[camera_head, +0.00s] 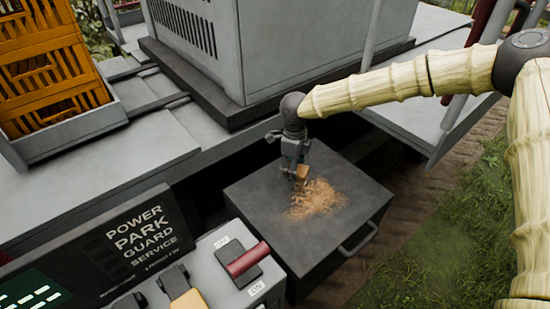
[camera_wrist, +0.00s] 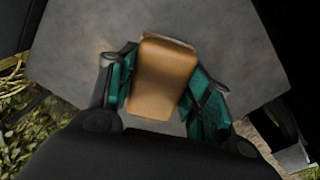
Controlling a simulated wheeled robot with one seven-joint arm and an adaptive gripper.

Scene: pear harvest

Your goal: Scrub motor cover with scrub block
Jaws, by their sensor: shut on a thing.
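The motor cover (camera_head: 255,203) is a dark grey box with a flat top and a handle on its front side. A patch of brown dirt (camera_head: 318,200) lies on the middle of its top. My gripper (camera_head: 298,172) points down over the cover, at the upper left edge of the dirt. It is shut on the tan scrub block (camera_head: 302,173). In the wrist view, the scrub block (camera_wrist: 163,78) sits between the two teal-padded fingers, above the grey cover top (camera_wrist: 75,50). I cannot tell whether the block touches the cover.
A control panel with a red-handled switch (camera_head: 246,260) stands close in front, left of the cover. A large grey housing (camera_head: 260,45) rises behind. An orange crate (camera_head: 50,65) stands at the upper left. Grass (camera_head: 440,240) lies to the right.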

